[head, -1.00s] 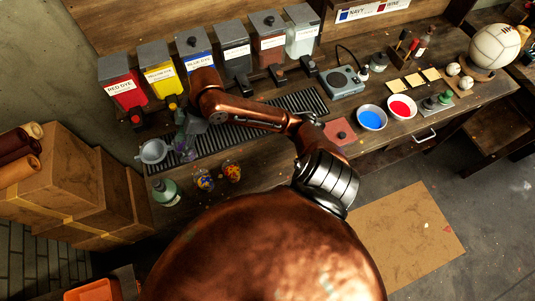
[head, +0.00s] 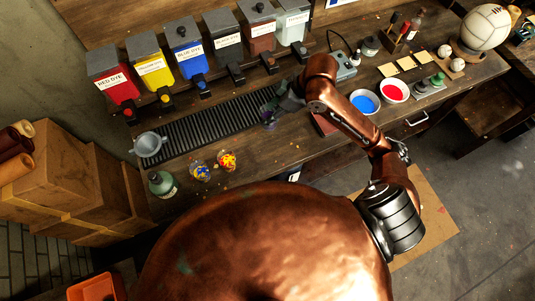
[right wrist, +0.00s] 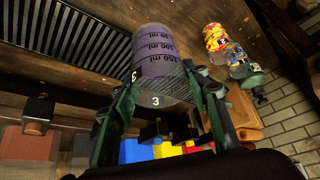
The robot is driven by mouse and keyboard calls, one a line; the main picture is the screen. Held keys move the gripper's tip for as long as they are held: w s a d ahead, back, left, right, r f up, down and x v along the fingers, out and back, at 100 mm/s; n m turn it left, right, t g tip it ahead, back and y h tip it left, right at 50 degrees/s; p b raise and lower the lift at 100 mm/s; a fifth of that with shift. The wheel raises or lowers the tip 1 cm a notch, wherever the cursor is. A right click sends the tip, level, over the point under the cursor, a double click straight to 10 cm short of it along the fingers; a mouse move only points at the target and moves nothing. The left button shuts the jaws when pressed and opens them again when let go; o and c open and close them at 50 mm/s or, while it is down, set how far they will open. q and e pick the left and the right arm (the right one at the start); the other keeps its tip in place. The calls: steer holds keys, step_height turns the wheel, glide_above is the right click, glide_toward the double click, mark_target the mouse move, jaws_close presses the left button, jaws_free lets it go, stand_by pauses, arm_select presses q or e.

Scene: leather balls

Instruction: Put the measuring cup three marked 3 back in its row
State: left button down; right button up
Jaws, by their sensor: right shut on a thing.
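The measuring cup marked 3 (right wrist: 160,58) is clear with a purple tint and ml markings, and its 3 faces the right wrist camera. My right gripper (right wrist: 163,80) is shut on it, one finger on each side. In the head view the cup (head: 268,117) is small and partly hidden, at the right end of the black slatted drain grate (head: 190,135). My right gripper (head: 284,101) is just above and right of it there. I cannot tell whether the cup touches the bench. My left gripper is not in view.
Several dye dispensers, including a red one (head: 114,84), line the back above the grate. A grey cup (head: 148,145) stands at the grate's left end. Blue (head: 365,102) and red (head: 394,90) bowls lie right.

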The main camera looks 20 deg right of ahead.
steer(key=s+p, duration=0.1)
steer(key=p, duration=0.1)
steer(key=s+p, duration=0.1)
steer(key=p, duration=0.2)
steer(key=shift+s+a+r, duration=0.1)
steer(key=shift+a+r, duration=0.1)
steer(key=shift+r, duration=0.2)
steer(key=s+a+f+n+g+p, duration=0.1)
steer(key=s+a+n+p, duration=0.2)
steer(key=s+p, duration=1.05)
steer(key=shift+y, duration=0.3)
steer(key=shift+w+a+f+b, duration=0.7)
steer(key=shift+w+f+b, duration=0.75)
steer(key=shift+w+f, duration=0.7)
steer(key=shift+w+a+f+b, duration=0.75)
steer(key=shift+w+f+b, duration=0.65)
steer(key=shift+w+f, duration=0.7)
steer(key=shift+w+a+f+b, duration=0.7)
steer(key=shift+w+f+b, duration=0.75)
steer(key=shift+w+f, duration=0.7)
steer(key=shift+s+f, duration=0.25)
steer(key=shift+f, duration=0.1)
steer(key=o, duration=1.4)
steer(key=shift+c, duration=0.2)
